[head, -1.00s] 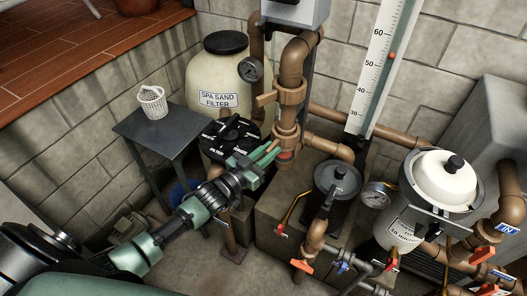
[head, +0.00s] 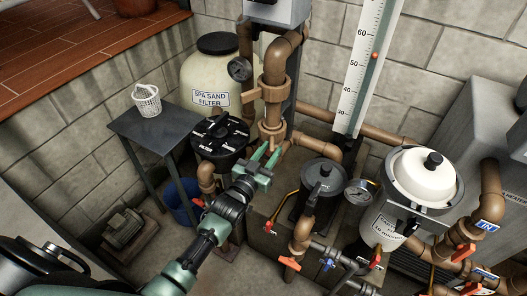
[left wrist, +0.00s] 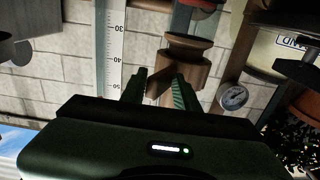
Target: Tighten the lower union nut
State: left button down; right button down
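The brown vertical pipe in the head view carries two thick union fittings. The lower union nut (head: 271,132) is on the pipe just above my left gripper; the upper union (head: 275,89) has a lug sticking out to the left. My left gripper (head: 270,150) is green and open, its fingers pointing up toward the pipe's lower end. In the left wrist view, which is upside down, its fingers (left wrist: 157,88) stand apart with a brown fitting and lug (left wrist: 163,84) seen between and beyond them. I cannot tell whether they touch it. My right gripper is out of view.
A black multiport valve (head: 221,133) and the sand filter (head: 207,75) stand left of the pipe. A black-lidded strainer (head: 322,174), a gauge (head: 359,192) and a white-lidded filter (head: 425,174) are to the right. A table (head: 160,129) holds a white basket (head: 147,99).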

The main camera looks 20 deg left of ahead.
pick_arm(q)
jog(key=d, duration=0.3)
jog(key=shift+w+f, duration=0.3)
jog(key=shift+f, duration=0.05)
jog(key=shift+r, duration=0.1)
jog(key=c, duration=1.4)
grip_release()
jog(key=shift+w, duration=0.1)
jog(key=shift+c, duration=0.2)
jog(key=shift+w, duration=0.35)
jog(key=shift+s, duration=0.1)
